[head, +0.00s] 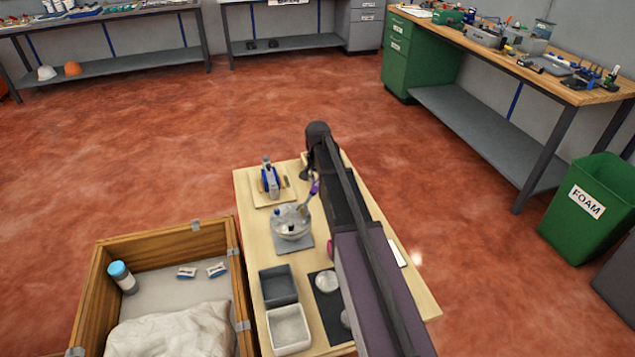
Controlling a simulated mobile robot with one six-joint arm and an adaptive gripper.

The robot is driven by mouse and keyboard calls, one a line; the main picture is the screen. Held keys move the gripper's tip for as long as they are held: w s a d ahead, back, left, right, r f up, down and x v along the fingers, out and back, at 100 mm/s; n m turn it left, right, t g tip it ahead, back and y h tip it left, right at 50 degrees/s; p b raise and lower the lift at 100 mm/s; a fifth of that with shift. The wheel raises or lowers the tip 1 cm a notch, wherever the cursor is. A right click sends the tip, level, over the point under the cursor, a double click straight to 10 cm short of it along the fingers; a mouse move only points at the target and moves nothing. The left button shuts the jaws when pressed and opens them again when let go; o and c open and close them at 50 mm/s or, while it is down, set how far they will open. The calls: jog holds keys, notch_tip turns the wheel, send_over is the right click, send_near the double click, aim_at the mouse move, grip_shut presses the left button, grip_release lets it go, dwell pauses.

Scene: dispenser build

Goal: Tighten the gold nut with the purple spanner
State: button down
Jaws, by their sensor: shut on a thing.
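The purple spanner (315,187) shows as a short purple piece beside my arm, slanting down and left toward a round, clear-looking dispenser part (291,221) on a grey mat. My gripper (309,175) is at the spanner's upper end, shut on it, partly hidden by my dark arm. The spanner's lower end is near the upper right rim of the round part; whether it touches a nut is too small to tell. I cannot make out the gold nut clearly.
A blue and white device (269,179) stands on a wooden board behind. Dark grey (278,286) and white (289,329) trays and a black mat (326,302) lie in front. A wooden crate (240,290) stands left of the table. My arm covers the table's right part.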

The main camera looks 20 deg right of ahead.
jog(key=shift+r+p, duration=1.75)
jog(key=shift+r, duration=0.1)
